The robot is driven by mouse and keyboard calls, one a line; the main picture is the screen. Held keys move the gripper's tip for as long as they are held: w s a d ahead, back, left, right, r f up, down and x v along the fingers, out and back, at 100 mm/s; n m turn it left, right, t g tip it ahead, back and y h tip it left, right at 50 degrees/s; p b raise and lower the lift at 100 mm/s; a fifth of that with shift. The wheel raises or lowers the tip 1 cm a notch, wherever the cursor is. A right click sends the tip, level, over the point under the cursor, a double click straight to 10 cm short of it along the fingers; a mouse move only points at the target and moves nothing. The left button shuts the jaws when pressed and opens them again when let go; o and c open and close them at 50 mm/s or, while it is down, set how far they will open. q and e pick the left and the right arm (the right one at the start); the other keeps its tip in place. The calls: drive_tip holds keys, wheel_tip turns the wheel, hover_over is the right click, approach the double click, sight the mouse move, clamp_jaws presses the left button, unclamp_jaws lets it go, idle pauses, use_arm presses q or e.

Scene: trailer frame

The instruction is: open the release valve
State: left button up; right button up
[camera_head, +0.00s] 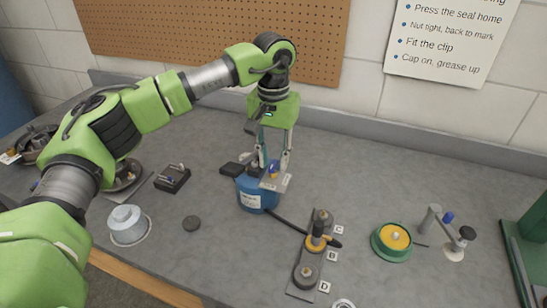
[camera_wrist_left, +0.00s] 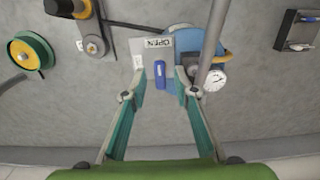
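The release valve shows as a small blue lever (camera_wrist_left: 160,75) on a grey plate (camera_wrist_left: 150,55) with an "OPEN" label, in the left wrist view. The plate is on the blue pump body (camera_head: 250,197), which stands on the bench in the head view. My left gripper (camera_head: 272,165) points down over the pump. In the left wrist view the gripper (camera_wrist_left: 158,95) is open. Its two fingertips appear to either side of the lever, with gaps showing. I cannot tell the height of the fingertips above the plate. My right gripper is not in view.
A round gauge (camera_wrist_left: 215,80) and a metal rod stand beside the lever. A black hose runs from the pump to a lettered rack (camera_head: 305,272).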

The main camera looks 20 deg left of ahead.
sight(274, 163)
use_arm(q)
wheel_tip(274, 163, up, 12)
idle(0.6)
